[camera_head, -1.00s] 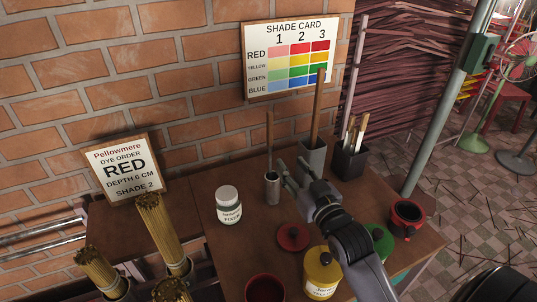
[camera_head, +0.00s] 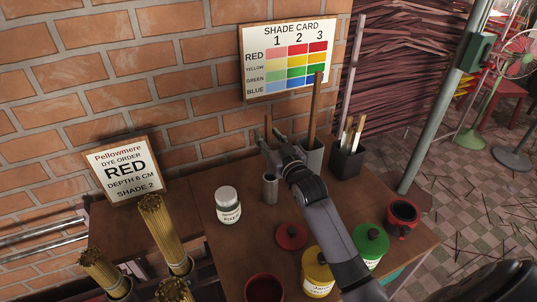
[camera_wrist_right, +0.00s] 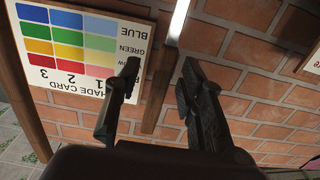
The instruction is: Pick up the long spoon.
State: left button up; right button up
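A thin upright wooden handle (camera_head: 268,128), which looks like the long spoon's, rises from a narrow metal cup (camera_head: 270,190). Its lower end is hidden in the cup. My right gripper (camera_head: 270,139) is at the handle, above the cup. In the right wrist view, the fingers of the right gripper (camera_wrist_right: 156,78) are apart, and the wooden handle (camera_wrist_right: 158,105) shows in the gap between them. I see no clear contact. My left gripper is not in view.
A taller wooden stick (camera_head: 315,105) stands in a grey container (camera_head: 312,160) close right of the gripper. A dark brush holder (camera_head: 347,163) stands farther right. A white-lidded jar (camera_head: 228,206), red lid (camera_head: 291,237), yellow pot (camera_head: 318,275) and red mug (camera_head: 402,218) share the table.

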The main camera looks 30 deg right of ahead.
jog(key=shift+c, duration=0.2)
grip_shut()
dwell(0.3)
